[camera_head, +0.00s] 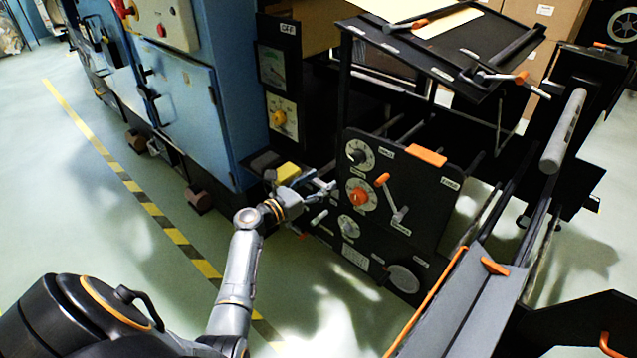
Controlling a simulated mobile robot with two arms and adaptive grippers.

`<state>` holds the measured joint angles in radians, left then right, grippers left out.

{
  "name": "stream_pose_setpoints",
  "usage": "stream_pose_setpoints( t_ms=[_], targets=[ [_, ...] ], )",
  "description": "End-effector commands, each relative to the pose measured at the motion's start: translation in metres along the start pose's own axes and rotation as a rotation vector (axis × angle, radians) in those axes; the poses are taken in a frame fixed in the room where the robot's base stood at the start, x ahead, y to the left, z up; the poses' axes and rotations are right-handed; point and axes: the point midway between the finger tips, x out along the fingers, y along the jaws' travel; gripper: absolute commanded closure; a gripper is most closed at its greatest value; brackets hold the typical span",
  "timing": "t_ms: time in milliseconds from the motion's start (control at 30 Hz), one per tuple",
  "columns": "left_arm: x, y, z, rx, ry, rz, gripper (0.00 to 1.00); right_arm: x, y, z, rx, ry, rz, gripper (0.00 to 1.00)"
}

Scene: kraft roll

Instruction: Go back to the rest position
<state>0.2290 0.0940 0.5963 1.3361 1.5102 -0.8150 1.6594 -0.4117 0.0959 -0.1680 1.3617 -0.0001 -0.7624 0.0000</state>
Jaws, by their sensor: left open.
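My left gripper (322,190) is in front of the black control panel (428,183), close to its left edge and near the dials. Its fingers are apart and I see nothing held between them. My left arm reaches up to it from the bottom of the view. The panel carries an orange knob (359,197), a black knob dial (358,155), a lower dial (350,226) and a lever with an orange tip (383,179). I cannot tell from this view whether the gripper touches the panel. My right gripper is not in view.
The black machine frame with a grey roller (563,130) fills the right. Yellow-black floor tape (150,208) crosses the open green floor at the left.

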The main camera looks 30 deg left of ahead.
Motion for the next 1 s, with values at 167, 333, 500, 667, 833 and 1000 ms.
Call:
stream_pose_setpoints(
  t_ms=[167,333,500,667,833,1000],
  targets=[
    [0.000,0.000,0.000,-0.001,0.000,0.000,0.40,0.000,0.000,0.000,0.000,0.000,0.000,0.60],
    [0.000,0.000,0.000,-0.001,0.000,0.000,0.40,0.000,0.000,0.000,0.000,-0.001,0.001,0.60],
    [-0.001,-0.005,-0.010,0.033,0.026,-0.008,0.40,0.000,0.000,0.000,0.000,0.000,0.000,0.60],
    [-0.012,-0.036,-0.074,0.302,0.203,-0.088,0.40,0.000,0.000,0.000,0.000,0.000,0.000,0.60],
    [-0.056,-0.089,-0.182,0.811,0.464,-0.331,0.40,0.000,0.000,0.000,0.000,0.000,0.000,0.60],
    [-0.130,-0.139,-0.280,1.342,0.620,-0.717,0.40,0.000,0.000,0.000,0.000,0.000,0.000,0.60]
  ],
)
